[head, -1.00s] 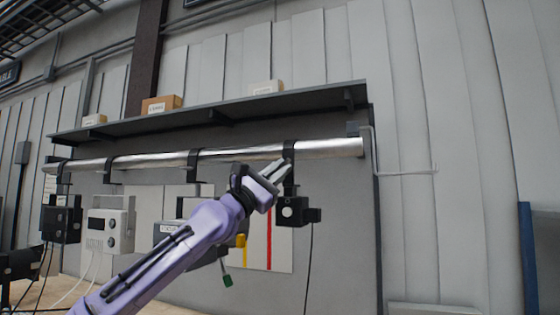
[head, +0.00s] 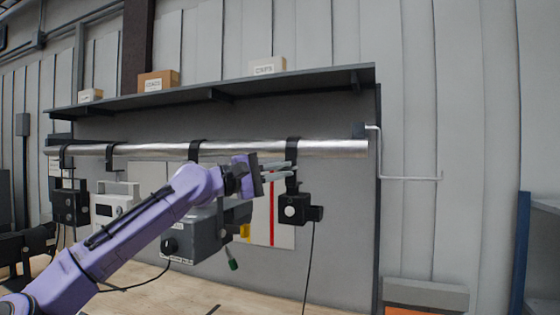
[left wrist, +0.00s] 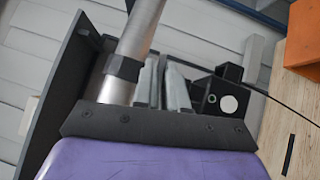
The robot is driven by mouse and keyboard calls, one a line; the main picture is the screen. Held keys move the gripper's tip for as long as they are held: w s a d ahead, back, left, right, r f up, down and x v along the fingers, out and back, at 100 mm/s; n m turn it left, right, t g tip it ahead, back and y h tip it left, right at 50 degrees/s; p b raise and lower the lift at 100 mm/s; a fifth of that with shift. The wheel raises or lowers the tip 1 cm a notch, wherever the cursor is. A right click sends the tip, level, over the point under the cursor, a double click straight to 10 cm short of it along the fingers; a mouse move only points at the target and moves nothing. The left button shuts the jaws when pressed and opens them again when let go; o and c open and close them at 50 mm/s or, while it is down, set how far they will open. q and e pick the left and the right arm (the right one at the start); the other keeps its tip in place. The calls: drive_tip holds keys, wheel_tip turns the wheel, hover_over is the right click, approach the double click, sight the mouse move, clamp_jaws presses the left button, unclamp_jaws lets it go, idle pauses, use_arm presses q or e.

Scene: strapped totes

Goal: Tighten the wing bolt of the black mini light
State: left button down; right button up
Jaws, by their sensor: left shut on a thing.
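The black mini light (head: 293,209) hangs by a black clamp (head: 292,148) from the silver pipe (head: 340,149); in the left wrist view the light (left wrist: 226,98) is right of the fingers. My left gripper (head: 289,171) reaches in from the left, roughly level, its fingertips at the clamp just above the light. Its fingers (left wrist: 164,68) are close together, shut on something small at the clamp. The wing bolt is hidden between or behind the fingers. My right gripper is not in view.
A dark shelf (head: 230,91) with small boxes runs above the pipe. Other devices hang left of the light, including a grey box (head: 190,240) and a white unit (head: 118,198). A cable (head: 310,262) hangs from the light.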

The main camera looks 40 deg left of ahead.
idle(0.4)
use_arm(q)
drive_tip(key=c, duration=1.4)
unclamp_jaws()
drive_tip(key=shift+o, duration=0.7)
drive_tip(key=shift+w, duration=0.1)
drive_tip(key=b+v, duration=0.5)
drive_tip(key=v, duration=0.5)
drive_tip(key=shift+a, duration=0.2)
drive_tip(key=shift+s, duration=0.25)
